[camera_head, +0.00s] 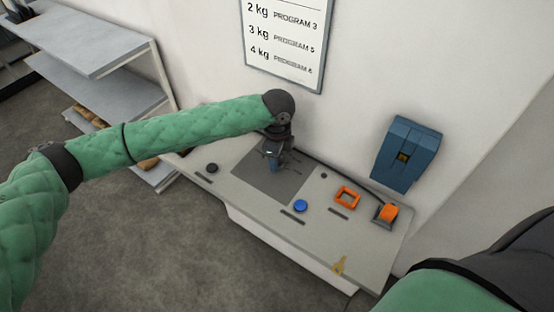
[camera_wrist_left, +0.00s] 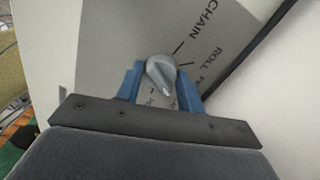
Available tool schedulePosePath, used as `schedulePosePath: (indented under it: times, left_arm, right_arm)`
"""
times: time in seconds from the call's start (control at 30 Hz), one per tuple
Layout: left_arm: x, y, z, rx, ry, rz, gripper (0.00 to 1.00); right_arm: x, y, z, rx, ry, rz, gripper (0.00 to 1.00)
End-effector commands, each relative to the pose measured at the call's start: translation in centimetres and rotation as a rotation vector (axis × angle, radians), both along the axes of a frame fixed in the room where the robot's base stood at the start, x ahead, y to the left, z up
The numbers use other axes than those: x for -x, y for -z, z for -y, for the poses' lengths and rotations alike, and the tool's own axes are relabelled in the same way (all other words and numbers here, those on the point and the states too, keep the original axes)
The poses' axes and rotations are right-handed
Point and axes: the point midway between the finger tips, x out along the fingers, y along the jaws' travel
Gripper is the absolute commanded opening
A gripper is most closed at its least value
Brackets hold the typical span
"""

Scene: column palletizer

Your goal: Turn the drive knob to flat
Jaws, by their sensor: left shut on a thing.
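The grey drive knob (camera_wrist_left: 161,75) sits between the blue fingers of my left gripper (camera_wrist_left: 161,90) in the left wrist view. The fingers are shut on it from both sides. Labels CHAIN and ROLL show on the panel around it; a third label is mostly hidden by a finger. The knob's ridge points down and slightly right in that view. In the head view my left gripper (camera_head: 272,160) reaches down over the dark panel (camera_head: 265,185) and hides the knob. My right gripper is not in view; only part of my right arm shows at the lower right.
The console top (camera_head: 330,240) also carries a black knob (camera_head: 211,168), a blue button (camera_head: 300,205), an orange frame (camera_head: 347,196), an orange switch (camera_head: 387,213) and a yellow key (camera_head: 339,265). A blue box (camera_head: 407,152) and a program sign (camera_head: 285,40) hang on the wall. Grey shelves (camera_head: 95,45) stand left.

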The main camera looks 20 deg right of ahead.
Motion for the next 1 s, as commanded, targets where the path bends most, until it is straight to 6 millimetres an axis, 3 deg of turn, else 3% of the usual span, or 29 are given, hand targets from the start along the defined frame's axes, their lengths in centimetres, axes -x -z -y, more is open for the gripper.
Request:
schedulePosePath:
  times: [0.3, 0.6, 0.87, 0.9, 1.0]
  left_arm:
    - [-0.3, -0.3, 0.0, 0.002, 0.13, 0.006, 0.15]
    - [-0.3, -0.4, 0.0, 0.002, 0.162, 0.006, 0.15]
    - [-0.3, -0.4, 0.0, 0.002, 0.162, 0.006, 0.15]
    - [-0.3, -0.4, 0.0, 0.002, 0.161, 0.006, 0.4]
    - [-0.3, -0.3, 0.0, 0.002, 0.162, 0.005, 0.59]
  right_arm:
    - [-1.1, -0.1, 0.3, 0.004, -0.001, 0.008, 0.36]
    - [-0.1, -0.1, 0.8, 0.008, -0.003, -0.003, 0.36]
    - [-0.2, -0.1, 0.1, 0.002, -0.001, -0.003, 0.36]
    - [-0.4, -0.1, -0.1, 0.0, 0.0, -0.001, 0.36]
    - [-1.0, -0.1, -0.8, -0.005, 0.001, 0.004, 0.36]
